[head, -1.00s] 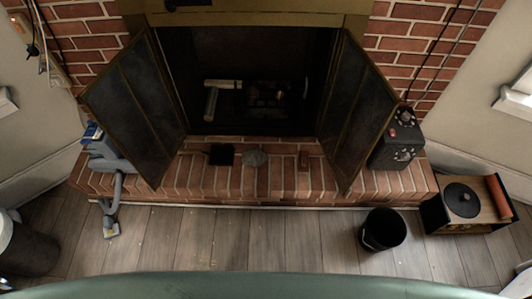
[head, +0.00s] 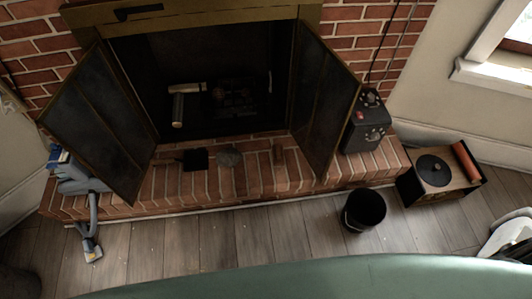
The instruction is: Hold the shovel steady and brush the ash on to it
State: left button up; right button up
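A small black shovel (head: 194,159) lies flat on the brick hearth, near the left door of the fireplace; a thin dark handle seems to reach left from it. A grey patch of ash (head: 229,158) lies on the bricks just right of the shovel, beside it. A small brown object (head: 278,153), perhaps the brush, stands further right on the hearth; it is too small to be sure. Neither of my grippers is in view.
Two mesh doors (head: 97,120) (head: 325,95) stand open over the hearth. A black bucket (head: 363,210) and a record player box (head: 440,172) stand on the floor, right. A dark device (head: 364,124) and a blue-grey vacuum (head: 90,205) flank the hearth.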

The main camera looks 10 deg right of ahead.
aim_at(278, 158)
jog(key=i+j, duration=0.4)
jog(key=i, duration=0.2)
jog(key=i+j+z, duration=0.1)
jog(key=i+j, duration=0.3)
jog(key=i, duration=0.25)
